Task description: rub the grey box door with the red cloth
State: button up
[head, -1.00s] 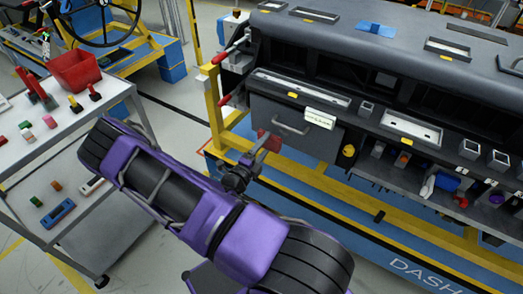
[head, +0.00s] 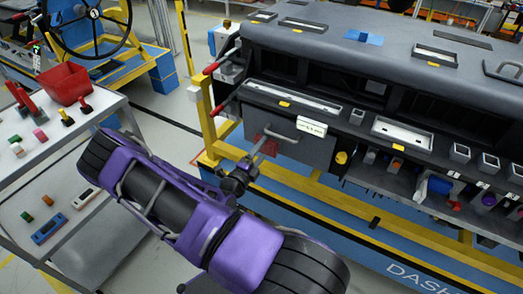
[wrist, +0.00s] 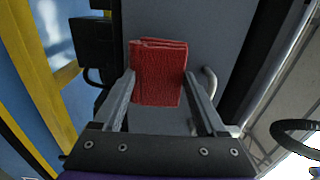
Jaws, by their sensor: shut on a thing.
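The red cloth (wrist: 158,72) is a folded square held between the two fingers of my gripper (wrist: 159,84) in the wrist view. In the head view, the red cloth (head: 269,146) shows at the end of my gripper (head: 259,153), in front of the left part of the grey box door (head: 310,150). The door is a flat panel under the dashboard's front ledge, with a curved handle (head: 283,134) close to the cloth. In the wrist view the grey door (wrist: 203,38) fills the background behind the cloth. I cannot tell whether cloth and door touch.
A yellow frame (head: 209,115) stands left of the door, with a yellow rail and blue base below. A white label (head: 312,126) sits above the door's right part. A cart (head: 70,150) with a red bin (head: 66,79) and tools stands at the left.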

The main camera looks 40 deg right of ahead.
aim_at(274, 152)
jog(key=shift+x, duration=0.95)
jog(key=shift+s+d, duration=0.1)
jog(key=shift+s+d, duration=0.3)
jog(key=shift+s, duration=0.6)
jog(key=shift+s+d, duration=0.35)
jog(key=shift+s, duration=0.5)
jog(key=shift+d, duration=0.15)
jog(key=shift+w+a+r+b, duration=0.15)
jog(key=shift+w+a, duration=0.2)
jog(key=shift+w, duration=0.55)
jog(key=shift+w+a+f+b, duration=0.15)
jog(key=shift+w+a, duration=0.15)
jog(key=shift+w, duration=0.65)
jog(key=shift+w+r, duration=0.15)
jog(key=shift+w, duration=0.1)
jog(key=shift+c, duration=0.5)
jog(key=shift+p+v, duration=0.3)
jog(key=shift+v, duration=2.8)
